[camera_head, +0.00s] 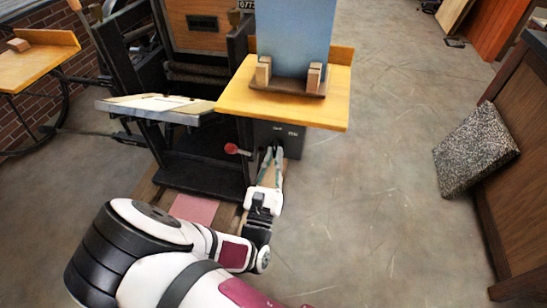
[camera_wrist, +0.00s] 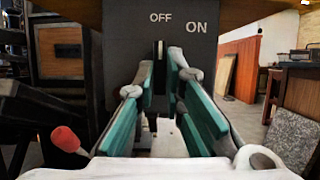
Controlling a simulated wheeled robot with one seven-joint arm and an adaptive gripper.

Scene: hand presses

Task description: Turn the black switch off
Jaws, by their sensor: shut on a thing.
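The black switch (camera_wrist: 159,52) is a thin upright lever on the front of a dark box (camera_wrist: 115,45) marked OFF at the left and ON at the right. In the wrist view the lever stands just below the OFF label. My gripper (camera_wrist: 160,68) has its teal-padded fingertips on both sides of the lever and is shut on it. In the head view my gripper (camera_head: 273,152) reaches the box (camera_head: 293,143) under a wooden shelf. The lever itself is hidden there by the fingers.
A red-knobbed lever (camera_head: 231,148) sticks out left of my gripper, and its knob (camera_wrist: 67,139) shows at lower left in the wrist view. The wooden shelf (camera_head: 335,95) overhangs the box. The black press (camera_head: 205,165) stands at left. Open floor (camera_head: 370,190) lies right.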

